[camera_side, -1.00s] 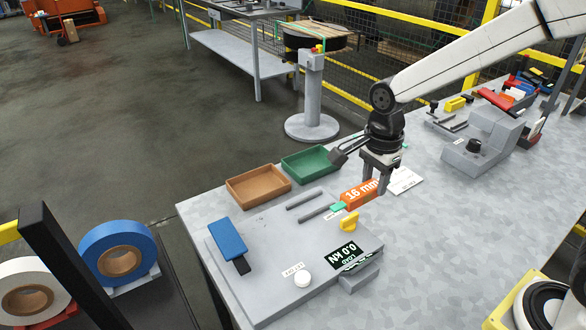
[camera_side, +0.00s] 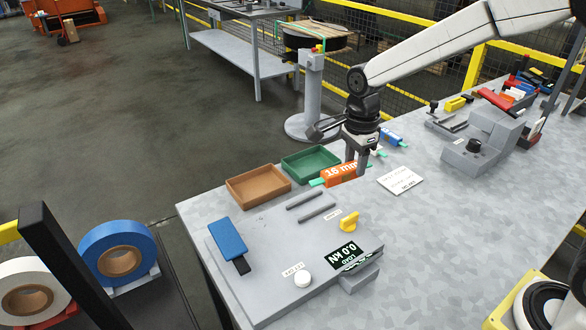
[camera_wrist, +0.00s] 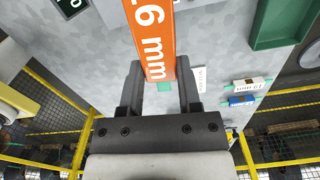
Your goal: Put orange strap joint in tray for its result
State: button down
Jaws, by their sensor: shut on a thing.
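The orange strap joint (camera_side: 339,176), marked "16 mm" with green strap ends, is held in my gripper (camera_side: 357,171). In the wrist view the orange joint (camera_wrist: 157,40) lies between the two dark fingers of my gripper (camera_wrist: 160,82), which are shut on it. In the side view it appears just in front of the right end of the green tray (camera_side: 311,178); its exact height is hard to tell. A brown tray (camera_side: 258,203) stands left of the green one. Both trays look empty. Part of the green tray (camera_wrist: 262,42) shows at upper right in the wrist view.
The grey test plate (camera_side: 265,290) has two rods, a blue handle (camera_side: 228,239), a yellow knob (camera_side: 349,221), a white button (camera_side: 303,279) and a display reading 0.0 kN. A white card (camera_side: 401,180) lies to the right. A blue piece (camera_side: 391,137) lies behind my gripper.

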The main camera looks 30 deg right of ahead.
jog(key=w+d+f+m, duration=0.3)
jog(key=w+d, duration=0.1)
jog(key=w, duration=0.6)
jog(key=w+d+f+m, duration=0.3)
jog(key=w+d+m, duration=0.1)
jog(key=w, duration=0.7)
jog(key=shift+w+d+f+m, duration=0.2)
jog(key=shift+w+d+m, duration=0.1)
jog(key=shift+d, duration=0.25)
jog(key=shift+f, duration=0.15)
jog(key=shift+f, duration=3.85)
